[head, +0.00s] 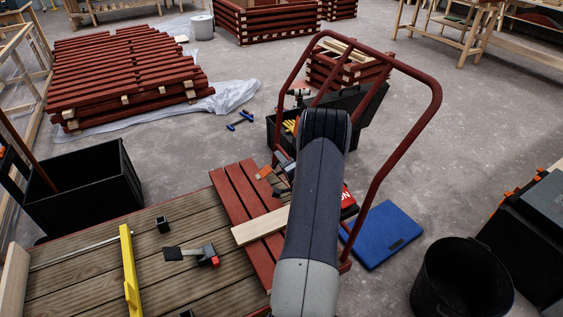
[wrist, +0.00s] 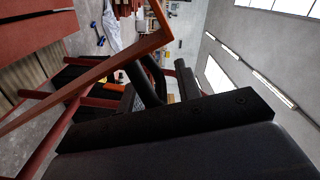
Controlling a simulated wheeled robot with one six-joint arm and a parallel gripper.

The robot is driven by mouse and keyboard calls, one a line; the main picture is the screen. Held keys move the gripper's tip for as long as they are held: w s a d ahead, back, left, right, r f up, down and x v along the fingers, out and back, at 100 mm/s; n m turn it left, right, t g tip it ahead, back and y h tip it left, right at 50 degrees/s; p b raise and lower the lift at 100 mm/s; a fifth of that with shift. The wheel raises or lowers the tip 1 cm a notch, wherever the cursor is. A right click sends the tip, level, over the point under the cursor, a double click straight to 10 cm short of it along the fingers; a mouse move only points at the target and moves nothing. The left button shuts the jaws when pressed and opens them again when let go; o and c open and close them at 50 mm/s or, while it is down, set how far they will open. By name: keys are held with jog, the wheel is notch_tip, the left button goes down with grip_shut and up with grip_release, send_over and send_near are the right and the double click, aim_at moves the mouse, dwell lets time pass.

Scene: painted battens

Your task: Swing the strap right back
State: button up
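I cannot make out a strap for certain in either view. A red tubular frame (head: 408,150) rises as a tall loop at the end of the decked platform. A reddish bar with a sharp corner crosses the wrist view (wrist: 100,75), probably part of this frame. My arm reaches forward in the head view and hides my gripper there. In the wrist view, dark finger-like parts of my gripper (wrist: 168,82) show above its broad black body. Whether they are apart or hold something is unclear.
The decked platform (head: 75,265) carries a yellow level (head: 130,270), a pale batten (head: 258,227) and hand tools. A black open toolbox (head: 365,105) stands behind the frame. A blue case (head: 385,235) and a black bucket (head: 460,285) stand on the floor at right.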

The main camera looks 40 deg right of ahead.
jog(key=shift+w, duration=0.25)
grip_shut()
jog(key=shift+d, duration=0.1)
dwell(0.4)
